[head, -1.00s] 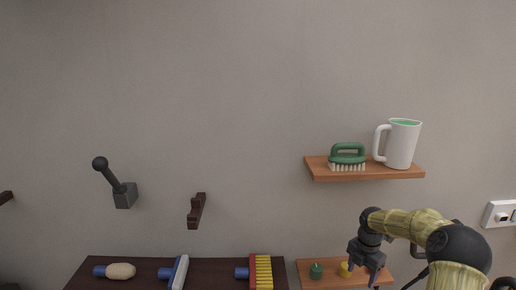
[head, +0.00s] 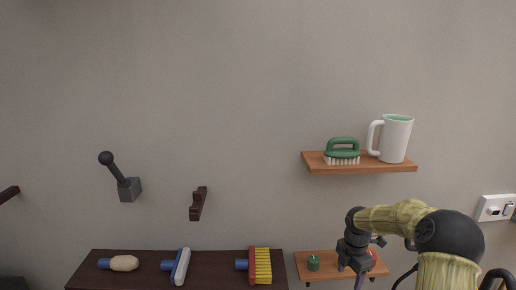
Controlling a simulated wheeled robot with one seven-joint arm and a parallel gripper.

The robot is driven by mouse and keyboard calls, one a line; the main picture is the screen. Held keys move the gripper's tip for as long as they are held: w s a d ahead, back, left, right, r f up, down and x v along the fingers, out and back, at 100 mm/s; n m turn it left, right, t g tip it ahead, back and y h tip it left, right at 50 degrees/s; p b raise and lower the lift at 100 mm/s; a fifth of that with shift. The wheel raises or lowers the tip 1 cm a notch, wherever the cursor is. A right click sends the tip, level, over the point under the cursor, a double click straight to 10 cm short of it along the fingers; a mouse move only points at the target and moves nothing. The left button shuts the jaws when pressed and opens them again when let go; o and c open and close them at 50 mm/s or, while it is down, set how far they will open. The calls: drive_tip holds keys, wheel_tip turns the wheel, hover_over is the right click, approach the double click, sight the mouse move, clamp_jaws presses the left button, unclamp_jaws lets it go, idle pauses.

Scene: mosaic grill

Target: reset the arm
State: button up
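My gripper (head: 354,268) is at the lower right of the head view, pointing down in front of the lower wooden shelf (head: 305,261). My arm comes in from the right, at the picture's lower right corner. The fingers are small and dark, and I cannot tell how far apart they are. No held object shows between them.
The upper shelf (head: 365,169) holds a green brush (head: 342,151) and a white mug (head: 395,138). A dark table (head: 215,268) with several brushes is at left. A lever (head: 128,188) is on the wall.

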drive_tip(key=s+a+r+m+t, duration=0.1)
drive_tip(key=s+a+r+m, duration=0.1)
drive_tip(key=s+a+m, duration=0.2)
drive_tip(key=s+a+r+m, duration=0.2)
drive_tip(key=s+a+m, duration=0.3)
drive_tip(key=s+m, duration=0.5)
drive_tip(key=s+a+r+m+t, duration=0.1)
drive_tip(key=s+a+m, duration=0.3)
drive_tip(key=s+m, duration=0.4)
drive_tip(key=s+r+b, duration=0.1)
drive_tip(key=s, duration=0.2)
drive_tip(key=shift+s+a+t, duration=0.2)
drive_tip(key=shift+t, duration=0.1)
